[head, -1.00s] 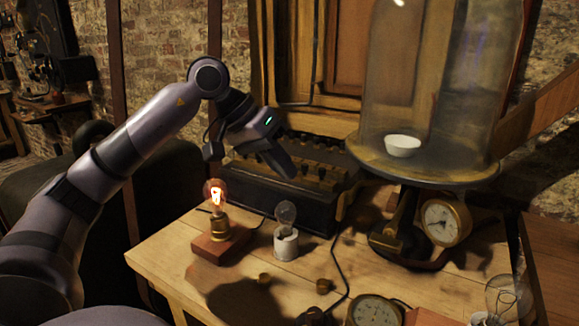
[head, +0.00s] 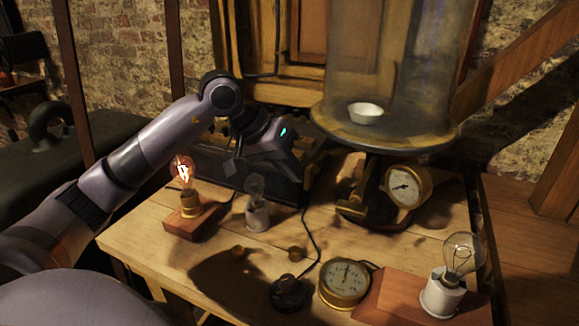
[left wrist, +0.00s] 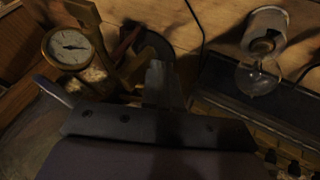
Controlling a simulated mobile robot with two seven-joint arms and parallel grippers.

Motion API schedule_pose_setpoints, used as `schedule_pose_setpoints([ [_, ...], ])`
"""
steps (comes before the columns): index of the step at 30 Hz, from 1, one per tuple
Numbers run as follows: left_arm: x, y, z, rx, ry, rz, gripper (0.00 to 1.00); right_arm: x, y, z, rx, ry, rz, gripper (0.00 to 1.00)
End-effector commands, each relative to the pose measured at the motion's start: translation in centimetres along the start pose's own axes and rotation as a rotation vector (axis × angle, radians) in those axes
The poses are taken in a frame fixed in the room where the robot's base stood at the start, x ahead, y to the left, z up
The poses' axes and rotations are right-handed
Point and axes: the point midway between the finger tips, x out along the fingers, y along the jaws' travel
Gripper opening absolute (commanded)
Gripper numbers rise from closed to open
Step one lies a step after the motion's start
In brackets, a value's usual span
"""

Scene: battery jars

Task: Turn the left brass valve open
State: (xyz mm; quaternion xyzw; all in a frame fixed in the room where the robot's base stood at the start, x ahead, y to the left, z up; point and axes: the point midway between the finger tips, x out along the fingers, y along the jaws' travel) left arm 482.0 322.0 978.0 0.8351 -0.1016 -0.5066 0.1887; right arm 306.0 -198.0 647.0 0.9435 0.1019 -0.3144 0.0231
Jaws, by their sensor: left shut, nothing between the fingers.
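A glass bell jar (head: 385,75) stands on a round plate (head: 400,139) above a dark stand with brass parts. A brass fitting (head: 321,153) shows at the stand's left, under the plate; I cannot tell for certain that it is the left valve. My left gripper (head: 298,176) is shut and empty, just left of this fitting. In the left wrist view its fingers (left wrist: 161,82) point towards brass parts (left wrist: 150,46) beside the stand, and partly cover them. I cannot tell whether they touch. My right gripper is not in view.
A gauge (head: 407,186) hangs on the stand. Left are a lit bulb (head: 183,170) on a wooden block and an unlit bulb (head: 256,188). Another gauge (head: 344,279), a dark knob (head: 288,292) and a bulb (head: 462,255) stand in front. A black cable crosses the bench (head: 140,240).

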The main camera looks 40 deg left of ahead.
Motion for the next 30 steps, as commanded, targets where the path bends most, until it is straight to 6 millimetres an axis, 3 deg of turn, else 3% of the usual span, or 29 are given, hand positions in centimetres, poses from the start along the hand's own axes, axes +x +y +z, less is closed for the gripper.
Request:
schedule_pose_setpoints([
  [12,0.8,0.4,0.2,-0.028,0.015,0.067,0.0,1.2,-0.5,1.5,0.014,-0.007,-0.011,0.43],
  [30,0.1,1.3,-0.1,-0.029,0.012,0.088,0.0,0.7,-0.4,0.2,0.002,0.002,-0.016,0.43],
])
